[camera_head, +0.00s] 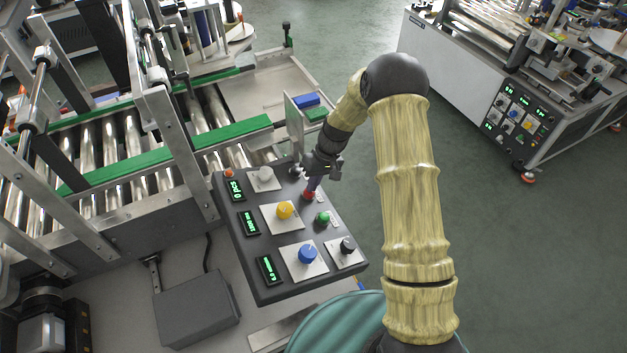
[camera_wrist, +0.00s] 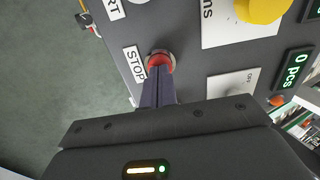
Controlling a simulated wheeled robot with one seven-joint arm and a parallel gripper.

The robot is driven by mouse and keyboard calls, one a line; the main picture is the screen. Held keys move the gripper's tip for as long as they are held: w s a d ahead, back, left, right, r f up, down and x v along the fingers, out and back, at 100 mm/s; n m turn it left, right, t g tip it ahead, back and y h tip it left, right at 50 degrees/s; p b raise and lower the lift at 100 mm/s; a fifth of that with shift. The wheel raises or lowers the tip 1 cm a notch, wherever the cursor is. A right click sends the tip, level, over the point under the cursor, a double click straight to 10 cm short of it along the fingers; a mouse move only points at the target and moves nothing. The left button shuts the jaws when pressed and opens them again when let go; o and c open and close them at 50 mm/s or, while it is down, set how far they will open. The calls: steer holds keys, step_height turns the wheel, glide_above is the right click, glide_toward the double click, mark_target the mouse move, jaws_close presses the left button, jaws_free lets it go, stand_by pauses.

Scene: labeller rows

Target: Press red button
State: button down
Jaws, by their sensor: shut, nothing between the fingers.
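The red button (camera_head: 309,195) sits near the far right edge of the dark control panel (camera_head: 235,262). It also shows in the wrist view (camera_wrist: 161,60), beside a white label reading STOP (camera_wrist: 134,64). My gripper (camera_head: 310,188) is shut and empty, pointing down at the red button. In the wrist view its closed fingertips (camera_wrist: 159,72) overlap the lower part of the button. They look to be at or very close to its face; I cannot tell whether they touch or whether the button is pushed in.
The panel also bears a yellow knob (camera_head: 285,211), a blue knob (camera_head: 307,253), a green button (camera_head: 322,218), a black knob (camera_head: 347,245) and a grey knob (camera_head: 265,173). A roller conveyor (camera_head: 115,140) stands at left. Open floor (camera_head: 530,260) lies to the right.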

steer(key=shift+f, duration=0.15)
steer(key=shift+a+f+b, duration=0.15)
steer(key=shift+f+b, duration=0.45)
steer(key=shift+b, duration=0.1)
steer(key=shift+s+a+f+b, duration=0.1)
steer(key=shift+s+f+b, duration=0.2)
steer(key=shift+s+f, duration=0.05)
steer(key=shift+r, duration=0.1)
steer(key=shift+r+p, duration=0.25)
steer(key=shift+p, duration=0.05)
steer(key=v, duration=1.4)
steer(key=shift+w+b, duration=0.2)
steer(key=shift+b, duration=0.25)
